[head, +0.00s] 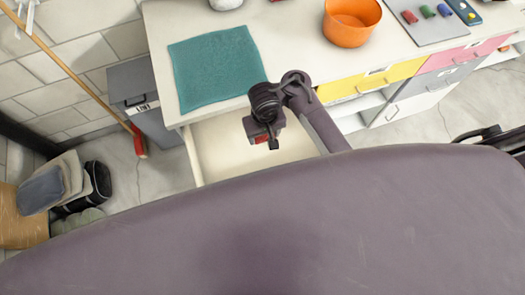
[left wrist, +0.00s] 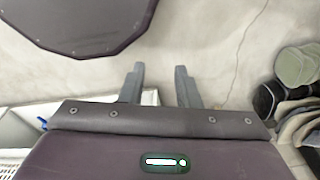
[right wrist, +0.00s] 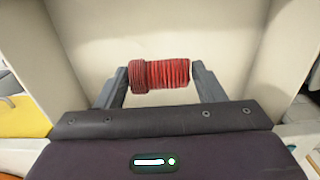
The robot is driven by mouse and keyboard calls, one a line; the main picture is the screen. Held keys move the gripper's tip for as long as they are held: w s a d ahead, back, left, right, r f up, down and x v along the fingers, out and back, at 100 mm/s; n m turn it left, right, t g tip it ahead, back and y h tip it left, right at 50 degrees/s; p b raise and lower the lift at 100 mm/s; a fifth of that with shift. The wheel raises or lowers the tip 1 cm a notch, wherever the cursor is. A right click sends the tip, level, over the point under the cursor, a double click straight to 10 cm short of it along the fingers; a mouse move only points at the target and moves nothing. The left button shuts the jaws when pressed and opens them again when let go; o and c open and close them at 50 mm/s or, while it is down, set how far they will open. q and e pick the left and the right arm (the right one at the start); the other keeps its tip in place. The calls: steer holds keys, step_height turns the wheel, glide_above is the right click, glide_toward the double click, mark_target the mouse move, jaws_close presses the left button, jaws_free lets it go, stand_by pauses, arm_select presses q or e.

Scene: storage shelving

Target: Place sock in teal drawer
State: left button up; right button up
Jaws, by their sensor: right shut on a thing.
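The red ribbed sock (right wrist: 162,74) is rolled up between the two fingers of my right gripper (right wrist: 165,78), which is shut on it. In the head view my right gripper (head: 268,142) is over an open drawer (head: 205,152), and only a bit of red sock shows beneath it. The right wrist view shows the drawer's bare cream inside (right wrist: 160,30) under the sock. The drawer's front face is hidden by my body, so its colour cannot be seen. My left gripper (left wrist: 160,85) is open and empty above the floor, outside the head view.
A teal cloth (head: 215,66) lies on the white countertop (head: 285,40) above the open drawer. An orange bowl (head: 350,25) stands further right. Yellow (head: 370,82) and pink (head: 460,55) drawers are shut. A grey bin (head: 145,100) and broom (head: 137,140) stand left.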

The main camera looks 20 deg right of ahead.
step_height(320, 180, down, 11)
steer(key=b, duration=0.7)
steer(key=shift+f, duration=0.1)
step_height(320, 180, down, 2)
steer(key=shift+s+b, duration=0.1)
steer(key=shift+b, duration=0.6)
step_height(320, 180, down, 4)
steer(key=shift+r+b, duration=0.15)
steer(key=shift+b, duration=0.85)
arm_select(q)
step_height(320, 180, down, 12)
steer(key=s, duration=0.1)
steer(key=shift+s, duration=0.3)
steer(key=shift+f, duration=0.1)
arm_select(e)
steer(key=shift+f, duration=0.2)
steer(key=o, duration=0.9)
steer(key=shift+o, duration=0.2)
